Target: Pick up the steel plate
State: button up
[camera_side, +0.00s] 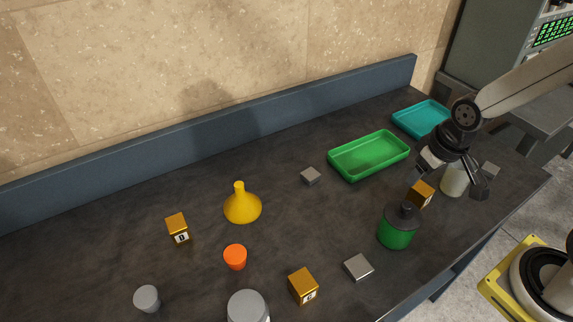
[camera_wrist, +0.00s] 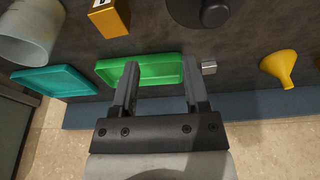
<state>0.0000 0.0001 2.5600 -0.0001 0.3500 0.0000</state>
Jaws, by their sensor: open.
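A flat, shiny grey square (camera_side: 358,267), which looks like the steel plate, lies on the dark bench near its front edge, right of a lettered gold cube. Two other small grey pieces look similar: one (camera_side: 311,176) left of the green tray and one (camera_side: 490,169) at the right, beside my gripper. I cannot tell their materials. My gripper (camera_side: 456,178) is open and above the bench's right end, well away from the shiny square. In the wrist view my gripper (camera_wrist: 160,74) has nothing between its fingers; a grey block (camera_wrist: 209,68) lies beyond its right finger.
A green tray (camera_side: 340,173) and teal tray (camera_side: 402,126) stand at the back. A green cylinder with a dark top (camera_side: 396,230) stands by the shiny square. A pale cylinder (camera_side: 453,182), gold cube (camera_side: 421,193), yellow funnel (camera_side: 242,208) and orange cup (camera_side: 235,257) stand around.

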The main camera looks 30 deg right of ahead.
aim_at(360, 266)
jog(key=o, duration=0.6)
jog(key=shift+c, duration=0.2)
jog(key=a+n, duration=0.2)
jog(key=a+f+n, duration=0.1)
jog(key=a+n, duration=0.2)
jog(key=a+f+n+g, duration=0.1)
jog(key=a+n, duration=0.2)
jog(key=shift+s+a, duration=0.2)
jog(key=shift+s, duration=0.1)
jog(key=s+a+n, duration=0.1)
jog(key=a+n, duration=0.1)
jog(key=s+a+f+n+g, duration=0.1)
jog(key=a+n, duration=0.2)
jog(key=s+a+f+n, duration=0.1)
jog(key=a+n, duration=0.1)
jog(key=n, duration=0.1)
jog(key=shift+s+a+f, duration=0.1)
jog(key=shift+a+f, duration=0.15)
jog(key=shift+a, duration=0.1)
jog(key=shift+s+a+f+n+g, duration=0.15)
jog(key=shift+s+a+n+g, duration=0.2)
jog(key=shift+n, duration=0.45)
jog(key=shift+w, duration=0.1)
jog(key=shift+f, duration=0.15)
jog(key=shift+f, duration=1.15)
jog(key=shift+f, duration=0.15)
